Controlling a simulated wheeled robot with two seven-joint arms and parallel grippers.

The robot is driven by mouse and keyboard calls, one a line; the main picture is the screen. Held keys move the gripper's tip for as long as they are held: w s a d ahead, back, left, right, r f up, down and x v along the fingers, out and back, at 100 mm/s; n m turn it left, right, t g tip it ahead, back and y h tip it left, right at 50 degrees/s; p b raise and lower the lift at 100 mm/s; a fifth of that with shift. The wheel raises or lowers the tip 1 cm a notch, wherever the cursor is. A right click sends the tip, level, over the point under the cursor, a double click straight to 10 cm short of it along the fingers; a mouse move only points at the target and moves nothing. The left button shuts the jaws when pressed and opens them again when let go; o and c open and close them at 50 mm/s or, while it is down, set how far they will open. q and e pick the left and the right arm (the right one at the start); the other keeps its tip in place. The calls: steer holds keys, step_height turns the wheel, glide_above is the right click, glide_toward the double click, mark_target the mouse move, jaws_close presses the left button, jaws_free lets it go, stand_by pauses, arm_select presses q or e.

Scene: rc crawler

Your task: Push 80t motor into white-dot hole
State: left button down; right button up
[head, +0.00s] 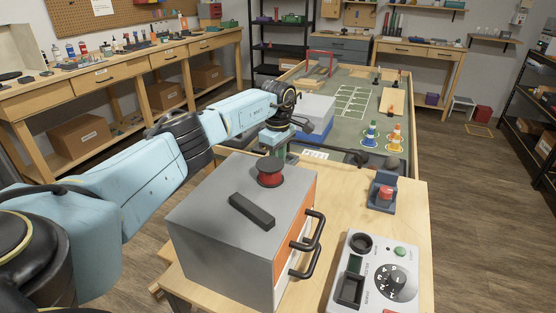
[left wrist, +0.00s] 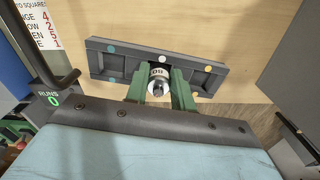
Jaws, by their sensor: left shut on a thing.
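A long dark grey rack (left wrist: 105,62) lies across the left wrist view on light wood. It has a teal dot at its left, a white dot (left wrist: 159,58) in the middle and a yellow dot at its right. A small silver motor (left wrist: 159,84) with a white, numbered band sits at the middle of the rack, beside the white dot. My left gripper (left wrist: 159,92) has its green fingers on both sides of the motor and is shut on it. How deep the motor sits in the hole is hidden. In the head view my left gripper (head: 275,145) is behind the grey box.
A grey box (head: 222,225) with an orange front and black handles stands close by. A control panel (head: 375,275) and a red button (head: 386,192) are to its right. Behind are a green course table with cones (head: 395,138) and a white-and-blue box (head: 314,112).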

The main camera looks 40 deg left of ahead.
arm_select(q)
steer(key=shift+f, duration=0.15)
steer(key=c, duration=1.2)
jaws_free()
arm_select(e)
steer(key=shift+w+a, duration=0.1)
steer(key=shift+w, duration=0.15)
arm_select(q)
steer(key=shift+r, duration=0.25)
step_height(320, 180, up, 5)
steer(key=shift+r+p, duration=0.1)
steer(key=shift+p, duration=0.4)
step_height(320, 180, up, 7)
steer(key=shift+f+p, duration=0.15)
steer(key=shift+p, duration=0.35)
arm_select(e)
steer(key=s, duration=0.1)
steer(key=s+r, duration=0.1)
steer(key=s, duration=0.1)
steer(key=shift+s+a, duration=0.15)
steer(key=shift+a, duration=0.05)
